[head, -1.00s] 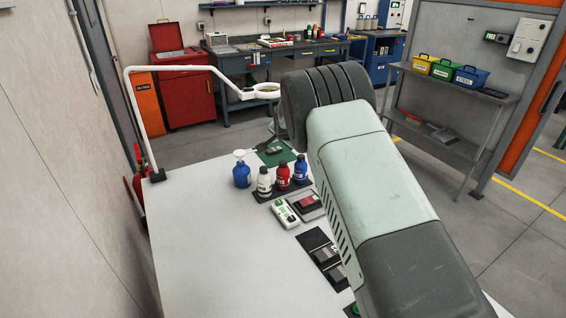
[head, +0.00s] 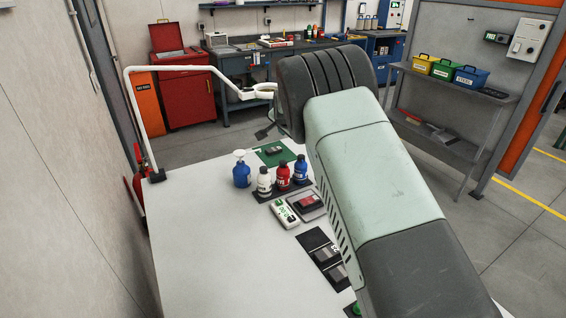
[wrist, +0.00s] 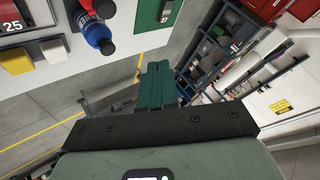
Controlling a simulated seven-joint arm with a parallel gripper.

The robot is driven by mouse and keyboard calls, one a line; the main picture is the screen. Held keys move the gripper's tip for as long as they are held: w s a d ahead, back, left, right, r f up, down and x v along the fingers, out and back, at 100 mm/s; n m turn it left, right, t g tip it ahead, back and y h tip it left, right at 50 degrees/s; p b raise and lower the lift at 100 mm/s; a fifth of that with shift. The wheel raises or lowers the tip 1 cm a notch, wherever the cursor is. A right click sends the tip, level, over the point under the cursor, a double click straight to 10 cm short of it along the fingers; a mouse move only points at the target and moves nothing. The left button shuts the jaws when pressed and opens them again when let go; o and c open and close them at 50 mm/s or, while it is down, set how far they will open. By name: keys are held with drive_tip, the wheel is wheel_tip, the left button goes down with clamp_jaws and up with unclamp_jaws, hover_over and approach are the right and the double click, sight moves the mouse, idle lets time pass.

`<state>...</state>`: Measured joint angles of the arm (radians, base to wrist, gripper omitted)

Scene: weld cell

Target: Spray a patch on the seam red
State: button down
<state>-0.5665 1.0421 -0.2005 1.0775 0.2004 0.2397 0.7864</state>
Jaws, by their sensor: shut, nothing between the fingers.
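A red bottle (head: 283,178) stands between a white bottle (head: 264,182) and a blue bottle (head: 301,171) on a dark tray on the white table. In the wrist view the blue bottle (wrist: 98,34) is at upper left, with a bit of red beyond it cut by the top edge. A green mat (head: 264,157) with a small dark grey piece (head: 275,150) lies at the table's far end; I cannot make out a seam on it. My gripper (wrist: 160,66) is shut and empty, beyond the table edge near the mat; my arm hides most of it in the head view.
A blue spray bottle (head: 242,175) stands left of the tray. A green-and-white box (head: 285,214) and a red-topped item (head: 308,202) lie in front of the bottles. A white magnifier lamp (head: 195,69) arches over the table's far left. The table's left half is clear.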

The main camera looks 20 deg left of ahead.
sight(284, 164)
drive_tip(key=shift+f, duration=4.45)
drive_tip(key=shift+f, duration=0.1)
drive_tip(key=shift+f, duration=0.25)
drive_tip(key=shift+f, duration=0.55)
drive_tip(key=shift+r, duration=0.9)
